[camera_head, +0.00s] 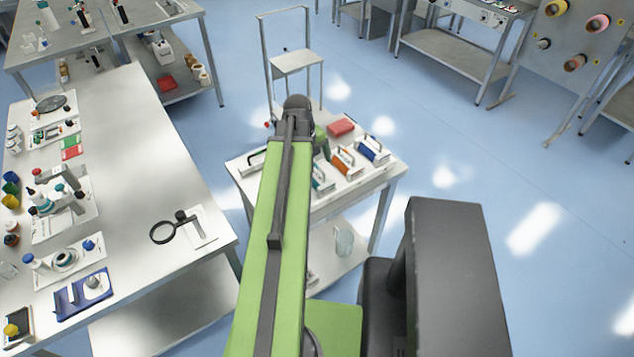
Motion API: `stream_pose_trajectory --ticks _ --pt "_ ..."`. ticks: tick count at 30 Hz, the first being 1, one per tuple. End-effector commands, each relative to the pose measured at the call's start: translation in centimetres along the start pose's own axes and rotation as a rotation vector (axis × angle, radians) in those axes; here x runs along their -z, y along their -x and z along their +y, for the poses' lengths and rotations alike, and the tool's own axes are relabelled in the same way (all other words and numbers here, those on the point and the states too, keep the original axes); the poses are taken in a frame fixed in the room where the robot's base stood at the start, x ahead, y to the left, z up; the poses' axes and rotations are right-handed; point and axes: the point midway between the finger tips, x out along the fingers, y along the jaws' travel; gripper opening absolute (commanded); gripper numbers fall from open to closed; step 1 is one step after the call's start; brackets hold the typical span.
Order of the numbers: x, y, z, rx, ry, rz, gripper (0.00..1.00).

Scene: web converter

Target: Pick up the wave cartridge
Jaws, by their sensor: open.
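Several cartridge-like units with handles stand in a row on a small metal cart top. A blue one (373,150) is at the right, an orange one (343,161) is left of it, and a teal one (322,180) is partly hidden by my arm. I cannot tell from their markings which is the wave cartridge. My green arm reaches over the cart. A small part of my gripper (323,147) shows just right of the arm, near the back of the row. It is open, its fingertips are hard to make out, and I see nothing held.
A red box (341,127) lies at the back of the cart (378,178). A pale handled item (252,162) lies at its left. A long workbench (130,150) with tools and a magnifier (166,232) stands left. Blue floor (470,190) is clear at right.

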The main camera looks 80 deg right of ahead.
Motion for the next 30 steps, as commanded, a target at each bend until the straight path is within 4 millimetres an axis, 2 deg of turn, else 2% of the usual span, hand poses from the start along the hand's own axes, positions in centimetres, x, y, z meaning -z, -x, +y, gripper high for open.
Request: stream_pose_trajectory --ticks 1,6,9,15,30 --pt "0.1 -1.4 0.2 0.000 0.000 0.000 0.89" --pt "0.1 -4.4 0.4 0.000 0.000 0.000 0.89" --pt "0.1 -4.8 0.3 0.000 0.001 0.000 0.89" --pt "0.2 -4.4 0.3 0.000 0.001 0.000 0.87" --pt "0.2 -4.4 0.3 0.000 0.001 0.000 0.22"
